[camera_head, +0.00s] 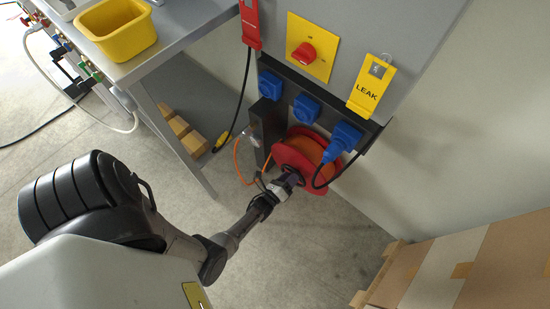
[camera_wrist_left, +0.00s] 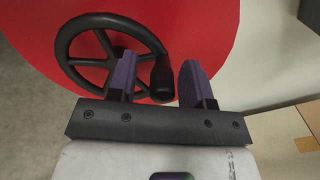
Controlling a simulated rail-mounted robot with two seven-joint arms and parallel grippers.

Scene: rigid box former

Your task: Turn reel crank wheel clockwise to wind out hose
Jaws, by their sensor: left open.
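The hose reel (camera_head: 320,180) has red side discs and an orange hose (camera_head: 308,148) wound on it, below the grey cabinet. Its black crank wheel (camera_wrist_left: 77,77) lies in front of the red disc (camera_wrist_left: 205,25) in the left wrist view. The wheel's black handle (camera_wrist_left: 162,80) sticks out at the wheel's right side. My left gripper (camera_wrist_left: 160,77) is open, with one purple finger to each side of the handle; I see gaps on both sides. In the head view the left gripper (camera_head: 289,181) is at the reel's face and covers most of the wheel. My right gripper is not in view.
Blue sockets and a plugged-in blue connector (camera_head: 343,138) sit above the reel, with a black cable hanging close by. A grey workbench (camera_head: 190,20) with a yellow bin (camera_head: 118,32) stands left. Cardboard boxes (camera_head: 450,265) are at lower right. Floor below the reel is clear.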

